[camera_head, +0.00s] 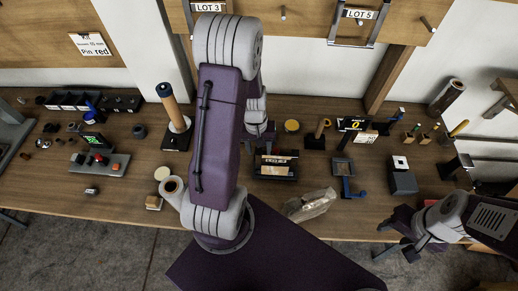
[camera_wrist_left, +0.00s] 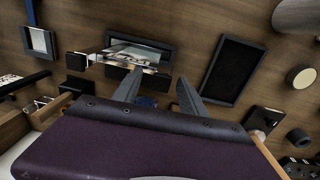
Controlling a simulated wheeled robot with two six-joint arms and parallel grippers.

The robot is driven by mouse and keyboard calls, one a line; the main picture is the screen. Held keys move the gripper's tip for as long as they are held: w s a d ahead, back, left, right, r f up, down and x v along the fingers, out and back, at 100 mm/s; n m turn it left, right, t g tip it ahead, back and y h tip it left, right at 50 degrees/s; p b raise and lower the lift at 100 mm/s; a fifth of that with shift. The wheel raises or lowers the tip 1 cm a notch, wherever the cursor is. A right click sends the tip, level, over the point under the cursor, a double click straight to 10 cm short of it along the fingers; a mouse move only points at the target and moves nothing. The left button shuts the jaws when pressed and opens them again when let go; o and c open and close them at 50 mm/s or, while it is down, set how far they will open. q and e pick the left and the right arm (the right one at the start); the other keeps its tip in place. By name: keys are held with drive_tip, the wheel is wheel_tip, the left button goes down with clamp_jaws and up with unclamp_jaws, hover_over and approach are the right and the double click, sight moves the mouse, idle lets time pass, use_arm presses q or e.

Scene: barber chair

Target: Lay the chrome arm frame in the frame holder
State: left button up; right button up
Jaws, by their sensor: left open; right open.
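Shiny U-shaped metal frames hang on the wooden back panel, one at the LOT 5 label (camera_head: 371,30) and one partly behind my arm at LOT 3. I cannot tell which is the chrome arm frame. A black tray (camera_head: 275,174) with shiny parts lies mid-table; I cannot tell whether it is the frame holder. It seems to show in the left wrist view too (camera_wrist_left: 168,46). My left gripper (camera_wrist_left: 158,92) is open and empty, with its fingertips near that tray. My right gripper (camera_head: 398,248) is open and empty at the table's front right edge.
A flat dark panel (camera_wrist_left: 233,70) lies beside the tray in the left wrist view. A clear plastic bag (camera_head: 311,205) lies near the front edge. A wooden-handled cylinder (camera_head: 170,95) stands left of my arm. Small parts crowd the table's back and right.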

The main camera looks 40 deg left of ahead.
use_arm(q)
drive_tip(key=r, duration=0.8)
drive_tip(key=shift+s+a+r, duration=0.2)
drive_tip(key=shift+r, duration=0.05)
drive_tip(key=shift+f, duration=0.1)
